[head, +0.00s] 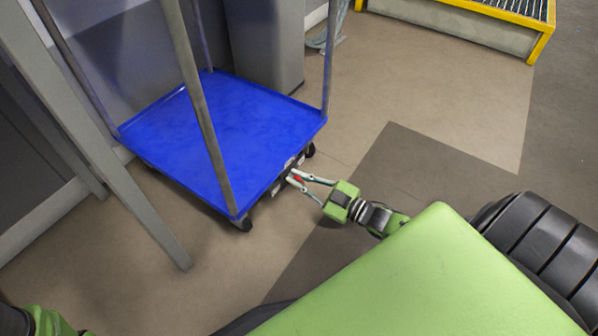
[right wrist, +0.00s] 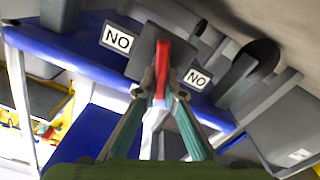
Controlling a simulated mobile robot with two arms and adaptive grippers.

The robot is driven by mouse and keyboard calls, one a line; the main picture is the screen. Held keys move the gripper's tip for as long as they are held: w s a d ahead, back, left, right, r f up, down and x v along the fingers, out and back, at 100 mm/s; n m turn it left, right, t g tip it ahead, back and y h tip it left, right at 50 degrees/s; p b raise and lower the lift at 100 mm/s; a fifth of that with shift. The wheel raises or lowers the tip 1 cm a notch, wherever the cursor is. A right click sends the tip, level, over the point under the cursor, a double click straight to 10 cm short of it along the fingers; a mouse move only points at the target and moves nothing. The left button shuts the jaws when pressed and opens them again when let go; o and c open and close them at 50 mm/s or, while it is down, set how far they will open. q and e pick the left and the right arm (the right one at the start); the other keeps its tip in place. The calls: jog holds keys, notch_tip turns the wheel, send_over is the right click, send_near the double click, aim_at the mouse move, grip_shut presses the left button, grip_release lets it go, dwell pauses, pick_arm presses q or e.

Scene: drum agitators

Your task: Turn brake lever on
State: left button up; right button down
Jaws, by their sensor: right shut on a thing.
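The blue cart (head: 215,130) stands on the floor at the upper left of the head view. Its red brake lever (right wrist: 162,68) shows in the right wrist view on a grey mount (right wrist: 146,45) under the cart's edge. White labels (right wrist: 117,39) that read "NO" in this view sit on both sides of it. My right gripper (right wrist: 160,94) is shut on the red lever, with a fingertip on each side. In the head view this gripper (head: 290,179) reaches the cart's near edge from the right. My left gripper's fingers are not seen.
Grey posts rise from the cart's corners. A caster (head: 241,224) shows under its near corner. A grey slanted frame (head: 95,140) stands at the left. A yellow-edged platform (head: 480,22) lies at the upper right. The floor right of the cart is clear.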

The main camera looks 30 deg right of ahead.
jog(key=n, duration=0.1)
jog(key=n+p, duration=0.1)
jog(key=n, duration=0.1)
jog(key=shift+s+a, duration=0.1)
jog(key=shift+a, duration=0.1)
jog(key=n, duration=0.1)
jog(key=n+p, duration=0.1)
jog(key=n, duration=0.1)
jog(key=shift+s+a+f+n, duration=0.1)
jog(key=shift+a+f+n, duration=0.1)
jog(key=shift+f+n, duration=0.1)
jog(key=shift+a+f+n, duration=0.1)
jog(key=shift+f+n, duration=0.1)
jog(key=shift+n, duration=0.85)
jog(key=shift+d+f+n, duration=0.1)
jog(key=shift+f+n, duration=0.05)
jog(key=shift+n, duration=0.95)
jog(key=shift+a+f+n, duration=0.1)
jog(key=shift+f+n, duration=0.1)
jog(key=shift+n, duration=0.85)
jog(key=shift+s+n, duration=0.1)
jog(key=shift+n, duration=0.2)
jog(key=c, duration=2.1)
grip_release()
jog(key=shift+c, duration=0.2)
